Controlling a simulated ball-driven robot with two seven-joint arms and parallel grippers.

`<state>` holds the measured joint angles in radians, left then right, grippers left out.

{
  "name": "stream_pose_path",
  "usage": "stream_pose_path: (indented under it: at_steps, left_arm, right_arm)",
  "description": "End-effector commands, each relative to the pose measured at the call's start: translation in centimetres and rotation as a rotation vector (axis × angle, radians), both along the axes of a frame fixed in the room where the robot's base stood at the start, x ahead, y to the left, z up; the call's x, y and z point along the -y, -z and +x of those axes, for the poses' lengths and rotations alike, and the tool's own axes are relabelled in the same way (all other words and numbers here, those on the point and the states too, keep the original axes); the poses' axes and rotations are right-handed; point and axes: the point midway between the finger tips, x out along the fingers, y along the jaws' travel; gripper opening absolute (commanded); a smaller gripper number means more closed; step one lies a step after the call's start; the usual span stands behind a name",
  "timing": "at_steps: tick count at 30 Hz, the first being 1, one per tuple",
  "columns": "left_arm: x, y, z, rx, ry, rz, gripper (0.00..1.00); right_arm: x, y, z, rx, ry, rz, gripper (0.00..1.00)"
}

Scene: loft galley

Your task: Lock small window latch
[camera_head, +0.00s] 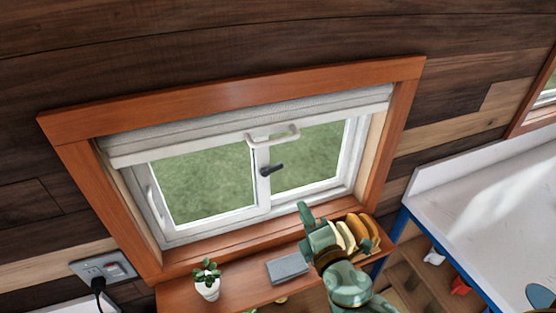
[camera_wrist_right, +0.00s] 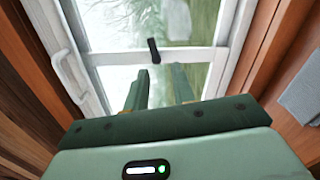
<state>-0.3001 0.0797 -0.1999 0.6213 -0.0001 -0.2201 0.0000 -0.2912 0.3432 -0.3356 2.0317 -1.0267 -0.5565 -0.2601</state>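The small window (camera_head: 262,215) has a white frame and a wide wooden surround. A black latch (camera_head: 270,169) sits on its middle upright, its lever pointing right and slightly up in the head view. In the right wrist view the latch (camera_wrist_right: 154,50) lies just beyond the fingertips, with a visible gap. My right gripper (camera_wrist_right: 160,78) is open and empty, its two green fingers apart, facing the window. In the head view the right gripper (camera_head: 305,210) is below and right of the latch, partly hidden by its own wrist. My left gripper is not in view.
A white blind (camera_head: 200,136) with a pull handle (camera_head: 272,133) covers the window's top. The shelf below holds a potted plant (camera_head: 207,281), a grey block (camera_head: 287,268) and plates in a rack (camera_head: 369,228) beside my right arm. A white handle (camera_wrist_right: 70,75) is on the frame's left.

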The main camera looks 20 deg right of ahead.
Motion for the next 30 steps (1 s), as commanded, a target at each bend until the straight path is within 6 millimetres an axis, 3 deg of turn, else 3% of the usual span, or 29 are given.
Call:
stream_pose_path:
  at_steps: [3, 8, 21, 30]
  left_arm:
    - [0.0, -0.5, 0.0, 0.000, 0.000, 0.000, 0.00]
    - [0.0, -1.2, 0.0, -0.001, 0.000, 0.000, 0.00]
    - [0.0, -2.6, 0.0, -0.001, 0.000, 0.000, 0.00]
    - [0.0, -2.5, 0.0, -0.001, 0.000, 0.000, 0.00]
  right_arm:
    - [-0.5, -1.4, 0.5, 0.034, -0.027, -0.043, 0.25]
    - [-0.5, -1.6, 2.9, 0.037, -0.028, -0.045, 0.25]
    - [-0.5, -1.3, 13.5, 0.034, -0.026, -0.042, 0.25]
    - [-0.5, -1.2, 16.4, 0.031, -0.026, -0.040, 0.25]
